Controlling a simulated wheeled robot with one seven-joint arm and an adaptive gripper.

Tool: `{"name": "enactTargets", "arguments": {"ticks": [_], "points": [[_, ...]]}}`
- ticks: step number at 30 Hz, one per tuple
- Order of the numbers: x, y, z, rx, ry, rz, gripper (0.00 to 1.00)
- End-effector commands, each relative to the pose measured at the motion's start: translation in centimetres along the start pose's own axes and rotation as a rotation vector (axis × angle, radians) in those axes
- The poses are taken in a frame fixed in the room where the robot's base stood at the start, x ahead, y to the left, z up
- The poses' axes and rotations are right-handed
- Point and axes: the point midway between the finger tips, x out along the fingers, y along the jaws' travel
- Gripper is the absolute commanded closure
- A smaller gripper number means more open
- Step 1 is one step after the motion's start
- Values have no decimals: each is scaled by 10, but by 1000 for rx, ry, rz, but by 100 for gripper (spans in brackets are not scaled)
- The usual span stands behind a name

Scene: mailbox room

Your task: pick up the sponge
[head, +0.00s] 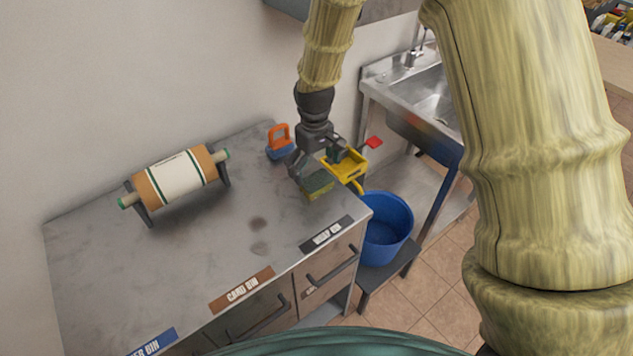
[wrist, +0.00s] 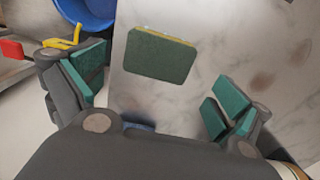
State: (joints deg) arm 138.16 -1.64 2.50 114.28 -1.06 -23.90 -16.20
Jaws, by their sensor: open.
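The sponge (head: 317,184), dark green with a thin yellow layer, lies flat on the grey counter near its right end. In the wrist view the sponge (wrist: 160,56) is fully visible on the pale counter, green face up, with its yellow edge on the far side. My gripper (head: 314,168) is above the counter close to the sponge, fingers pointing down. In the wrist view my gripper (wrist: 157,88) has its green-padded fingers wide apart and nothing between them. The sponge appears ahead of the fingertips, between their lines, apart from both.
A yellow object (head: 345,164) with a red end is beside the gripper at the counter's right edge. A blue bucket (head: 387,228) stands below. An orange-and-blue item (head: 279,143) is behind. A paper roll (head: 174,184) stands left. The counter's middle (head: 215,235) is clear.

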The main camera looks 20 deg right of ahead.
Motion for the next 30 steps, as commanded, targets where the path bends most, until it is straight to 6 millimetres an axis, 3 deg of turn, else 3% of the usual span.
{"name": "enactTargets", "arguments": {"ticks": [7, 21, 30], "points": [[9, 2, 0, 2, 0, 0, 0], [51, 5, 0, 3, -1, 0, 0], [54, 5, -1, 3, 1, 1, 0]]}}
